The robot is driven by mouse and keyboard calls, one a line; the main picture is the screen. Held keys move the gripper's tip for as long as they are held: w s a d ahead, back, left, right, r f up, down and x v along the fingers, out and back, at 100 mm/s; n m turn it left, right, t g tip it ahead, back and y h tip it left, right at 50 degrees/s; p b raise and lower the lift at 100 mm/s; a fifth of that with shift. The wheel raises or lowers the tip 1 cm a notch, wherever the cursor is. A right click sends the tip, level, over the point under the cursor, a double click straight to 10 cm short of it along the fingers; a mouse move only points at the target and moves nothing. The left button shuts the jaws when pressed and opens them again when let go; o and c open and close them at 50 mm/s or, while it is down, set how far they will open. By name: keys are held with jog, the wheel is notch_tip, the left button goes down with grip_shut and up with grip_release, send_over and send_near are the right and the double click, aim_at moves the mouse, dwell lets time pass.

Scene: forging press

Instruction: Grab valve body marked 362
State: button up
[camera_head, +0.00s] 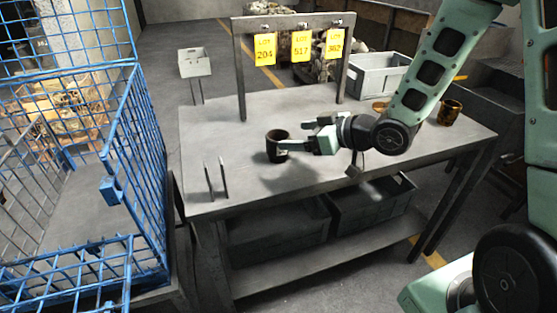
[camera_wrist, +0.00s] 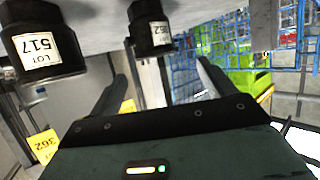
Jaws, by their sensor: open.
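A dark valve body (camera_wrist: 150,25) with a white label ending in 62 shows at the top middle of the wrist view; its first digit is hard to read. It stands ahead of the gap between my fingers, and I see no contact. A second dark valve body (camera_wrist: 42,42), labelled LOT 517, is closer at the left. In the head view one dark valve body (camera_head: 277,147) stands upright on the table just left of my gripper (camera_head: 306,147); its label is unreadable there. My gripper is open and empty, and its fingers (camera_wrist: 160,85) show in the wrist view.
A frame on the table (camera_head: 205,113) carries yellow tags 204 (camera_head: 265,49), 517 (camera_head: 301,47) and 362 (camera_head: 334,45). Two thin upright posts (camera_head: 216,179) stand at the front left. A brownish body (camera_head: 450,113) is at the right. A blue mesh cage (camera_head: 135,160) stands left.

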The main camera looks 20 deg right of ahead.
aim_at(270, 136)
jog(key=x, duration=0.4)
jog(key=shift+d+f+x, duration=0.1)
jog(key=shift+d+x, duration=0.1)
jog(key=shift+x, duration=1.15)
jog(key=shift+d+f+x, duration=0.15)
jog(key=shift+x, duration=1.15)
jog(key=shift+w, duration=0.15)
jog(key=c, duration=1.3)
